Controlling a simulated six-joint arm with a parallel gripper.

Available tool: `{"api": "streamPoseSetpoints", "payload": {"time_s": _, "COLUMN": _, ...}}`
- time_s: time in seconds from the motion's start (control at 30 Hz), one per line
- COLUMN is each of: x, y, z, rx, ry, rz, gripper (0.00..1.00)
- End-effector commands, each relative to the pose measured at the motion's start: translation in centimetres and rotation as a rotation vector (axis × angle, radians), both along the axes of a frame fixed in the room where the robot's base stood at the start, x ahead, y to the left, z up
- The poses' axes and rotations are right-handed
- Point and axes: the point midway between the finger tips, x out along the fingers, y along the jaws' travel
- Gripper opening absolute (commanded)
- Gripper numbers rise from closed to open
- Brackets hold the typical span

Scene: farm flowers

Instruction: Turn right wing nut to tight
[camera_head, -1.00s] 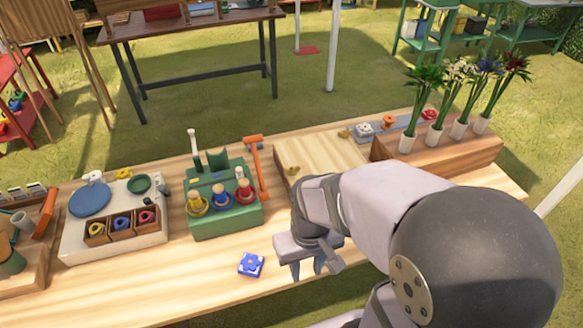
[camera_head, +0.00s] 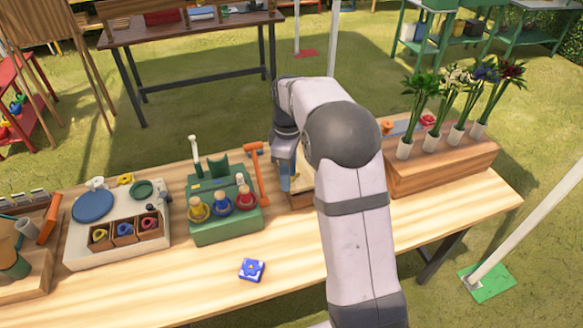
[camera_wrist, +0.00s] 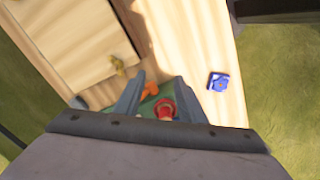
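A pale wooden block (camera_head: 303,174) stands on the bench, mostly hidden behind my arm in the head view. The wrist view shows its broad pale top (camera_wrist: 75,40) at upper left. A small brass-coloured wing nut (camera_wrist: 118,65) sits near the block's edge there. I cannot tell whether it is the left or the right one; neither wing nut shows in the head view now. My gripper (camera_wrist: 158,92) is open and empty, its fingers apart and the wing nut up and left of them. In the head view my gripper (camera_head: 286,172) hangs at the block's left end.
A green holder (camera_head: 225,227) with coloured rings and an orange hammer (camera_head: 257,175) stand left of the block. A blue tile (camera_head: 251,270) lies in front. A wooden planter (camera_head: 440,168) with flowers stands right.

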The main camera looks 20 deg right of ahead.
Motion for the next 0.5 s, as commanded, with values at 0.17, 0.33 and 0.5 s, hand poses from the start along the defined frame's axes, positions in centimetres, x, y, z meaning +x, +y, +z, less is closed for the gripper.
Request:
{"api": "streamPoseSetpoints", "payload": {"time_s": 0.17, "x": 4.6, "y": -1.7, "z": -0.3, "rx": 0.001, "ry": 0.001, "rz": 0.238, "gripper": 0.37}}
{"api": "streamPoseSetpoints", "payload": {"time_s": 0.33, "x": 7.3, "y": -3.0, "z": -0.9, "rx": 0.002, "ry": 0.001, "rz": 0.428, "gripper": 0.37}}
{"api": "streamPoseSetpoints", "payload": {"time_s": 0.5, "x": 8.6, "y": -3.7, "z": -1.2, "rx": 0.002, "ry": -0.001, "rz": 0.544, "gripper": 0.37}}
